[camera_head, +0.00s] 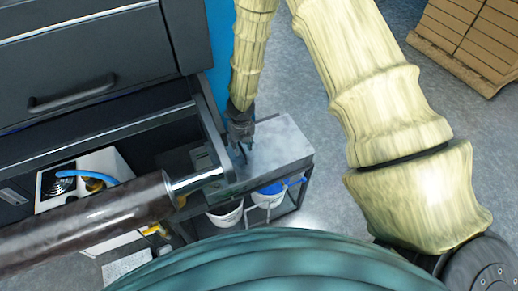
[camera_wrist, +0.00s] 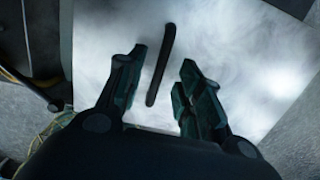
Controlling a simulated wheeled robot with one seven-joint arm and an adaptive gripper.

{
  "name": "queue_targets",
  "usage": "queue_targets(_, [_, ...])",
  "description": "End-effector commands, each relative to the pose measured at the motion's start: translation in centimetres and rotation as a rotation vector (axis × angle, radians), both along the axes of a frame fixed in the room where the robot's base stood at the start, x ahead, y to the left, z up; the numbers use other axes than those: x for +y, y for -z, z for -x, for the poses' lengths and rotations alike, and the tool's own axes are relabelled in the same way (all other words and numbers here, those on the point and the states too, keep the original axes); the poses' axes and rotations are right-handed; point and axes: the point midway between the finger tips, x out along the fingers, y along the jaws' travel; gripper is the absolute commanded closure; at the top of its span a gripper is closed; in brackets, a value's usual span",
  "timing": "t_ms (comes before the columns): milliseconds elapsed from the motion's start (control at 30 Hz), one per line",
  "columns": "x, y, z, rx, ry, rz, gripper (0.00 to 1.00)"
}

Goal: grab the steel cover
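The steel cover (camera_head: 285,150) is a grey, smeared metal plate on top of a low stand beside the dark machine. In the wrist view the cover (camera_wrist: 225,35) fills most of the upper picture, with a thin dark handle (camera_wrist: 161,65) on it. My gripper (camera_head: 243,153) points down over the left part of the cover. In the wrist view my gripper (camera_wrist: 158,68) has its fingers apart, with the handle showing in the gap between them. I cannot tell how far the fingertips are above the cover. The fingers hold nothing.
A dark roll (camera_head: 95,218) with a shiny shaft end reaches in from the left, close to the cover. White buckets (camera_head: 226,215) sit under the stand. A dark cabinet (camera_head: 90,60) stands at upper left. Cardboard boxes (camera_head: 470,30) lie at upper right. Grey floor is free to the right.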

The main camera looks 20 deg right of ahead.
Motion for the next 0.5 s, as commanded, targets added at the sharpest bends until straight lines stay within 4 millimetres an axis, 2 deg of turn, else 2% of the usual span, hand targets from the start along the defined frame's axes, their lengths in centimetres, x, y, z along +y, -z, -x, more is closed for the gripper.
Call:
queue_targets(200, [0.1, 2.5, -0.1, -0.001, -0.002, 0.000, 0.64])
queue_targets(500, [0.1, 2.9, -0.3, -0.002, -0.001, -0.001, 0.64])
